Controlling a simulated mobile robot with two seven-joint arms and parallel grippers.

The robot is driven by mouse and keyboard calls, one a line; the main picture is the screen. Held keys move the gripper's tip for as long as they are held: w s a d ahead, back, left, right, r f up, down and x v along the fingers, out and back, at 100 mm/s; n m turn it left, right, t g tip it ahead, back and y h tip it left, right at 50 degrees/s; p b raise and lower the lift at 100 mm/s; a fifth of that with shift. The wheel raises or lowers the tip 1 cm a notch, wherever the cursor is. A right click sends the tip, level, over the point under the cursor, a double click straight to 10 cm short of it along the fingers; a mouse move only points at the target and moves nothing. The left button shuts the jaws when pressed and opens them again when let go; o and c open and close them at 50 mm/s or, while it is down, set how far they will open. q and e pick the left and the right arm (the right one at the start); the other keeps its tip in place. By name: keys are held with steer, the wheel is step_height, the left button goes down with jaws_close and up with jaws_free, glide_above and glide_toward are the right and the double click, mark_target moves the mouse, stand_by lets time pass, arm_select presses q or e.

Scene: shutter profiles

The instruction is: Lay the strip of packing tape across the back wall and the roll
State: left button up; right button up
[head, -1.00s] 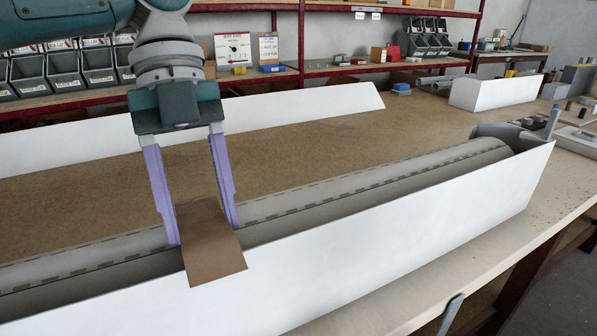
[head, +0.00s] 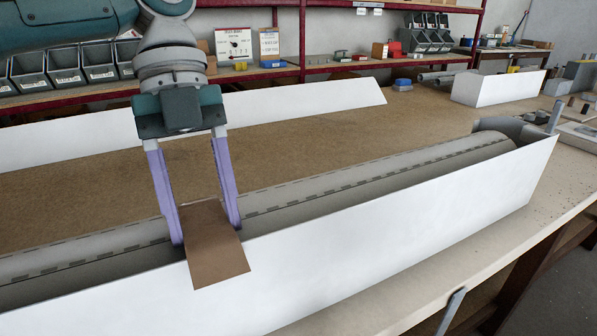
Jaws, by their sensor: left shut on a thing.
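A brown strip of packing tape (head: 216,255) lies over the top edge of the long white wall (head: 400,242) nearest me. Its lower end hangs over the white face, and its upper part reaches toward the grey roll (head: 340,188) behind. My left gripper (head: 208,234) is above the strip with its two purple fingers at either side of it, shut on the strip. The fingertips are close to the roll and the wall; whether they touch is unclear. My right gripper is not in view.
A second long white profile (head: 280,112) lies farther back on the brown bench top (head: 90,190). A short white profile (head: 497,88) stands at the back right. A clamp (head: 452,312) shows at the bench's front edge. Shelves with grey bins (head: 64,68) stand behind.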

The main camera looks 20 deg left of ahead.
arm_select(q)
steer(key=shift+f, duration=0.1)
steer(key=o, duration=1.4)
steer(key=shift+c, duration=0.2)
steer(key=shift+w+a+r, duration=0.15)
steer(key=shift+r, duration=0.25)
steer(key=v, duration=0.9)
steer(key=shift+b, duration=0.3)
